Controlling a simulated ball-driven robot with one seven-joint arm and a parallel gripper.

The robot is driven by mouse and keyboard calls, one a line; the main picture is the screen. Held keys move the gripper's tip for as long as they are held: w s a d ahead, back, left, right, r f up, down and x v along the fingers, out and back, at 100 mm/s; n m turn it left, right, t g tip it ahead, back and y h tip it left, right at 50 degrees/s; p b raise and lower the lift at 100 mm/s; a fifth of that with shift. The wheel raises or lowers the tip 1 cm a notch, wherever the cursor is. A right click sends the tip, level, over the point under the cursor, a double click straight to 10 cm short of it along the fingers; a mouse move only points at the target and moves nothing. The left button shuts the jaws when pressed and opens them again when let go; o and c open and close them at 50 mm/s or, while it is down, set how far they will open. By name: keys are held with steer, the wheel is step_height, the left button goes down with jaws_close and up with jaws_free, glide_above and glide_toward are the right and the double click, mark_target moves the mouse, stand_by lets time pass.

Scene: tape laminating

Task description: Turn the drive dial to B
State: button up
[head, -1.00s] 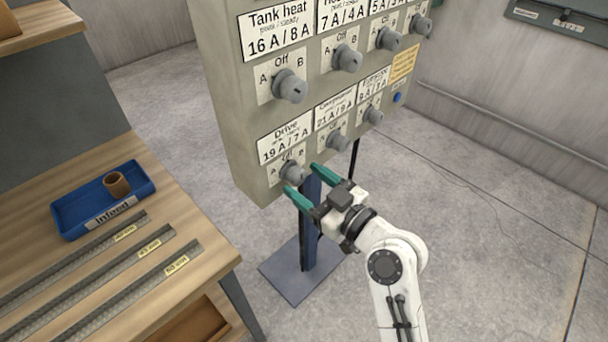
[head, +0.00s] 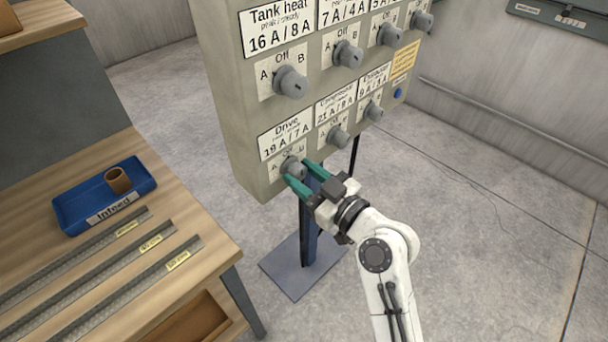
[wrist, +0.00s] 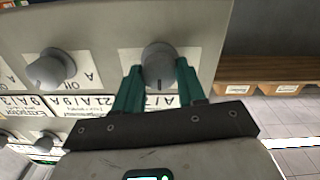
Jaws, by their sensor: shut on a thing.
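The drive dial (head: 292,167) is a grey knob at the lower left of the beige control panel (head: 236,130), under the label "Drive 19 A / 7 A" (head: 286,136). My gripper (head: 297,172) is at this dial, with its green fingers shut on it from either side. In the wrist view, the dial (wrist: 158,62) sits between the two green fingertips.
Other grey dials are close by: the compressor dial (head: 338,136) to the right and the tank heat dial (head: 290,82) above. A wooden bench (head: 215,262) with a blue Infeed tray (head: 70,215) stands at the left. The floor on the right is clear.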

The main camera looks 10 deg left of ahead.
steer(key=shift+c, duration=0.6)
steer(key=shift+m, duration=0.4)
steer(key=m, duration=0.3)
steer(key=shift+m, duration=0.3)
steer(key=shift+w+d+m+p, duration=0.1)
steer(key=shift+m+p, duration=0.55)
steer(key=shift+m, duration=1.55)
steer(key=o, duration=1.1)
